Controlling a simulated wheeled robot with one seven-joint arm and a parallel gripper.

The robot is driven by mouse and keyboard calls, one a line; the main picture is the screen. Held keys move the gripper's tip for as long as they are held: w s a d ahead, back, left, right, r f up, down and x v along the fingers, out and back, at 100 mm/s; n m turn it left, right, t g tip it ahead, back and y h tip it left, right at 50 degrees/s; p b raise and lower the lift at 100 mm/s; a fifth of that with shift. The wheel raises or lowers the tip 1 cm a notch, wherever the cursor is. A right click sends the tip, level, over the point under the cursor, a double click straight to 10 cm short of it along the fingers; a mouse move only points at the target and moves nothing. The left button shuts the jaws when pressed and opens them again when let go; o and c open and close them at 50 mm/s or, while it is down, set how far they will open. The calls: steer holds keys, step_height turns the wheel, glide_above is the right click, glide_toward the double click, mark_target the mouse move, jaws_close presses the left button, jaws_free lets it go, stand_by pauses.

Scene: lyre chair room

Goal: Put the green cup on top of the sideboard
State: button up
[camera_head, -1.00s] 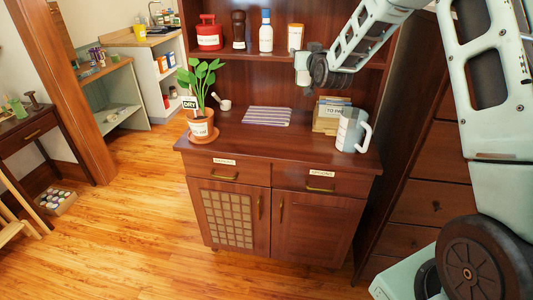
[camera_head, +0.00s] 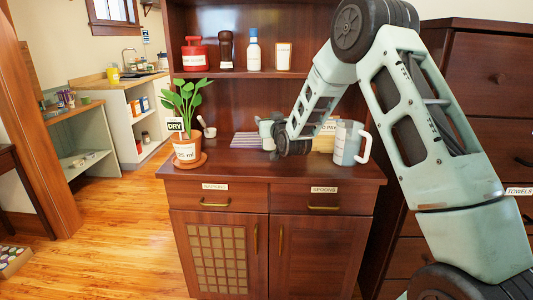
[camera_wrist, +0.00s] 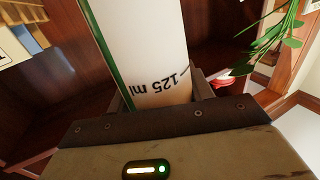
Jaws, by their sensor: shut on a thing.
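My gripper (camera_wrist: 160,102) is shut on the green cup (camera_wrist: 142,45), which fills the upper middle of the wrist view. The cup has a green edge and a large white label reading "125 ml". In the head view my gripper (camera_head: 271,131) is small and partly hidden by my wrist, above the back middle of the sideboard's wooden top (camera_head: 235,169). I cannot tell there whether the cup touches the top. The sideboard has two labelled drawers above two doors.
A potted plant (camera_head: 187,148) stands at the top's left, beside a small mortar (camera_head: 208,131). A shelf above holds a red canister (camera_head: 195,54) and bottles. The front middle is clear.

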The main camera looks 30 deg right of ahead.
mark_target(268, 140)
steer(key=shift+f, duration=3.45)
steer(key=shift+f, duration=0.15)
steer(key=o, duration=1.2)
steer(key=shift+r, duration=0.2)
steer(key=b+v, duration=0.1)
steer(key=v, duration=1.1)
